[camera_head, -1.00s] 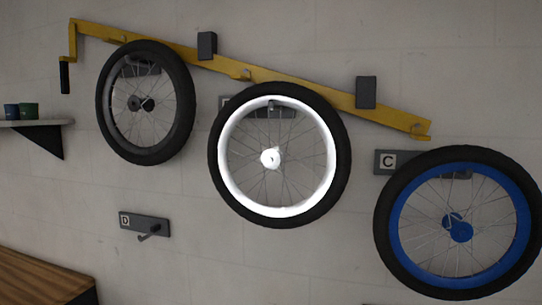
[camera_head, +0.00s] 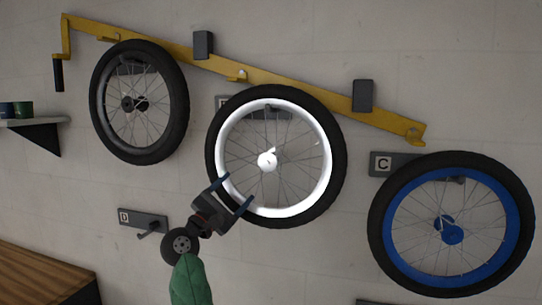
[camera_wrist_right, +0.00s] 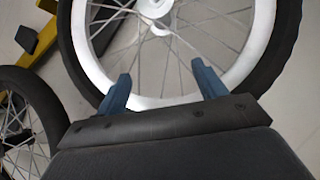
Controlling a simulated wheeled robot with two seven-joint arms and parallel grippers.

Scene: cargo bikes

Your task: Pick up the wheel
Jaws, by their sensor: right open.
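Three wheels hang on the wall. The middle wheel has a white rim (camera_head: 223,150) and a black tire, and it also shows close up in the right wrist view (camera_wrist_right: 98,70). A dark-rimmed wheel (camera_head: 180,105) hangs to its left and a blue-rimmed wheel (camera_head: 392,225) to its lower right. My right gripper (camera_head: 238,194) is open in front of the lower left part of the white-rimmed wheel. In the right wrist view its blue fingers (camera_wrist_right: 163,90) stand apart across the lower rim. I cannot tell whether they touch it. My left gripper is not in view.
A yellow bar (camera_head: 285,83) with dark blocks slants across the wall above the wheels. An empty hook plate D (camera_head: 145,220) is at lower left. Plate C (camera_head: 392,164) is above the blue-rimmed wheel. A shelf (camera_head: 35,122) and a wooden bench (camera_head: 40,280) are at left.

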